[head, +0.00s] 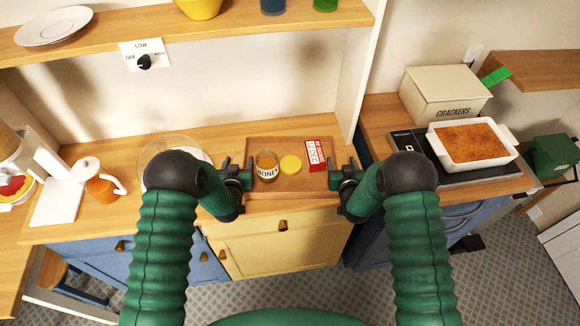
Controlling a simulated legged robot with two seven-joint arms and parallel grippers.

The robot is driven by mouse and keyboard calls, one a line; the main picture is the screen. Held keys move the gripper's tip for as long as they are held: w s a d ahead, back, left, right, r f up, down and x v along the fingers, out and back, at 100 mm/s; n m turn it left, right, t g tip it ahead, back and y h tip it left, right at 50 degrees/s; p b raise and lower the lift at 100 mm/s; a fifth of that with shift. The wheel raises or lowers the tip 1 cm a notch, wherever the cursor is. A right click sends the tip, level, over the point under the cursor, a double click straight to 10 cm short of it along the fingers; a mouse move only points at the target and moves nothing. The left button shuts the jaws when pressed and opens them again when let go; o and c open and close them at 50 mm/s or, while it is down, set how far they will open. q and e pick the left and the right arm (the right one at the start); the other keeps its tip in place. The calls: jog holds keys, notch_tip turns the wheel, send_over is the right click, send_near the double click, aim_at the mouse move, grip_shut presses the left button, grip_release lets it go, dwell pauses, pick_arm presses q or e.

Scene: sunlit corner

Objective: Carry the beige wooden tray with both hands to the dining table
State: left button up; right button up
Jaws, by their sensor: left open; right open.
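The wooden tray (283,188) lies on the wooden counter, in the middle of the head view. A honey jar (267,165), a round yellow lid-like item (291,165) and a small red and white box (316,154) are on it. My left gripper (246,174) is open at the tray's left edge. My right gripper (337,174) is open at the tray's right edge. I cannot tell whether either gripper touches the tray. No dining table can be made out.
A glass bowl (168,150) is partly hidden behind my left arm. At right are a crackers box (446,92) and a white baking dish (447,158) on a stove. A white upright panel (362,70) rises behind the tray's right side.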

pick_arm(q)
jog(key=shift+d, duration=0.1)
grip_shut()
pick_arm(e)
grip_shut()
pick_arm(q)
jog(key=shift+r, duration=0.1)
pick_arm(e)
jog(key=shift+r, duration=0.1)
